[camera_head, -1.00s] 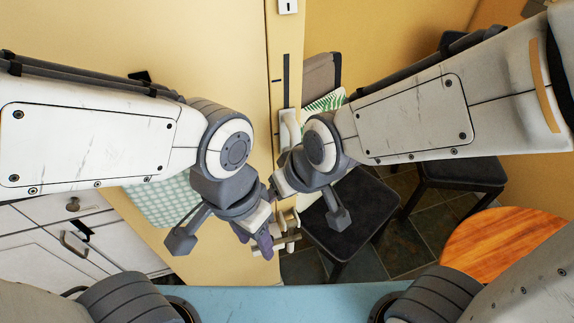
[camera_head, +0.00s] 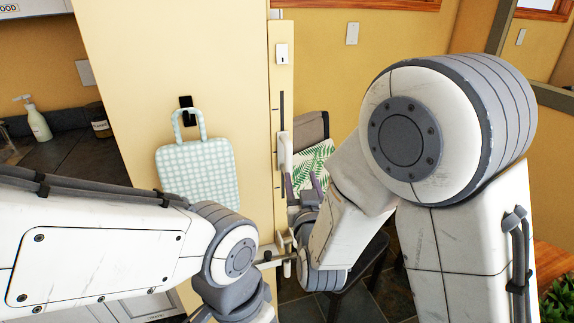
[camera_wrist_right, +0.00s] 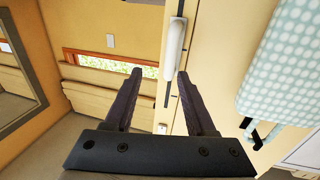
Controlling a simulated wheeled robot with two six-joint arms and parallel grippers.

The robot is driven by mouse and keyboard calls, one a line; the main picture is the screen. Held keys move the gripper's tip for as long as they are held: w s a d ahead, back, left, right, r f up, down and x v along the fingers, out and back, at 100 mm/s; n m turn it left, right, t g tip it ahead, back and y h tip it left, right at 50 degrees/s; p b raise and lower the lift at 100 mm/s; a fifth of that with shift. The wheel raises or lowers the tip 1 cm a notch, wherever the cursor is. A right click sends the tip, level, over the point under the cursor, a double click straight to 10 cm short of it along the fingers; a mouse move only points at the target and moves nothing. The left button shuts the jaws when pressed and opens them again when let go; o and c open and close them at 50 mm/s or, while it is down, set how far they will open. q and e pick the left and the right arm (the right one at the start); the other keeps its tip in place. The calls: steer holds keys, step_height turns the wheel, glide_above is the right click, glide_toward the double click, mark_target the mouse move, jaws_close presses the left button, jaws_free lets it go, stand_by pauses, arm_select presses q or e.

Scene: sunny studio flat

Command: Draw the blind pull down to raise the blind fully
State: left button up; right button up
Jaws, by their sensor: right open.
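The blind pull, a white upright handle (camera_head: 284,150), sits on a narrow slotted cream post (camera_head: 283,80). In the right wrist view, which is upside down, the handle (camera_wrist_right: 175,48) lies just beyond my fingertips, nearer the right-hand one. My right gripper (camera_head: 304,185) is open and empty, slightly below and right of the handle; its two dark fingers (camera_wrist_right: 158,74) are spread apart. No contact shows. The tan blind (camera_wrist_right: 110,90) covers most of the window, leaving a strip with greenery. My left gripper is cut off below the head view.
A light switch (camera_head: 282,53) is above the slot. Pegs (camera_head: 284,256) stick out low on the post. A chair with a leaf-print cushion (camera_head: 312,160) stands behind my right gripper.

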mark_target(289, 161)
steer(key=shift+y, duration=0.3)
steer(key=w+a, duration=0.1)
steer(key=w, duration=0.1)
steer(key=w+a+p, duration=0.1)
steer(key=w, duration=0.5)
steer(key=shift+w+a+p, duration=0.25)
steer(key=shift+a+p, duration=0.15)
steer(key=shift+w, duration=0.5)
jaws_close()
